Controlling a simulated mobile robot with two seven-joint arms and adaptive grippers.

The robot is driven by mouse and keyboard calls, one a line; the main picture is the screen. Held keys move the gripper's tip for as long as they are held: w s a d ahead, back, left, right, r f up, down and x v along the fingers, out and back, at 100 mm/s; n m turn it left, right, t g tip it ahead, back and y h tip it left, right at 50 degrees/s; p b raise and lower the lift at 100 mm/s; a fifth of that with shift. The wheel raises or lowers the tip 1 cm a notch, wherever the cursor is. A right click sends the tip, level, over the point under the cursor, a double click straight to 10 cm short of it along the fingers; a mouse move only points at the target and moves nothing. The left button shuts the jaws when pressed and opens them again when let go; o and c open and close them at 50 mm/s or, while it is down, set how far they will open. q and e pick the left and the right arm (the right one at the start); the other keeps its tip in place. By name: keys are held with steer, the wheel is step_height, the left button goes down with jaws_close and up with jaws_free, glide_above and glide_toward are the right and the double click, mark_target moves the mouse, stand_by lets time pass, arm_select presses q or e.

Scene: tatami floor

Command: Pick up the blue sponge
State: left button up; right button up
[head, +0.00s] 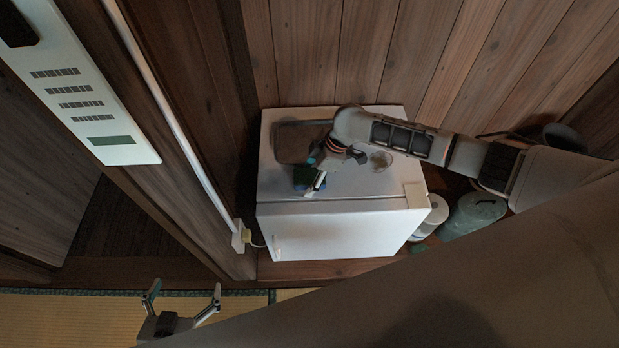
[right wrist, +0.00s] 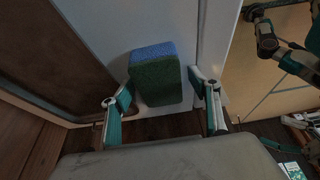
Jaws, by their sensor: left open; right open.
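The sponge is blue on one layer and dark green on the other. In the head view the blue sponge (head: 303,177) is a small dark block on top of a white box-shaped cabinet (head: 335,207), near its front left edge. My right gripper (head: 316,173) is over it and partly covers it. In the right wrist view the sponge (right wrist: 157,80) sits between the two spread fingers of my right gripper (right wrist: 160,88), with a gap visible on the right side. My left gripper (head: 182,293) is open and empty, low at the left over the tatami, away from the sponge.
A small clear object (head: 381,160) stands on the cabinet top, right of the gripper. A wooden wall is behind. A white roll (head: 434,213) and a greenish container (head: 474,214) stand at the cabinet's right. A wooden post with a pale pipe (head: 180,133) is at the left.

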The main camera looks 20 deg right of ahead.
mark_target(309, 175)
steer(key=shift+c, duration=0.3)
arm_select(q)
steer(key=shift+s, duration=0.1)
arm_select(e)
steer(key=c, duration=0.7)
steer(key=shift+c, duration=0.2)
step_height(309, 175, up, 8)
steer(key=shift+w+r+p, duration=0.1)
steer(key=shift+w+p, duration=0.05)
steer(key=shift+p, duration=1.1)
arm_select(q)
steer(key=r+p, duration=0.1)
steer(key=d+r+p, duration=0.1)
steer(key=r+p, duration=0.1)
steer(key=shift+s+d+r, duration=0.1)
steer(key=shift+s+r, duration=0.1)
steer(key=shift+r, duration=0.1)
arm_select(e)
step_height(309, 175, up, 12)
steer(key=shift+s+r, duration=0.15)
steer(key=shift+s, duration=0.05)
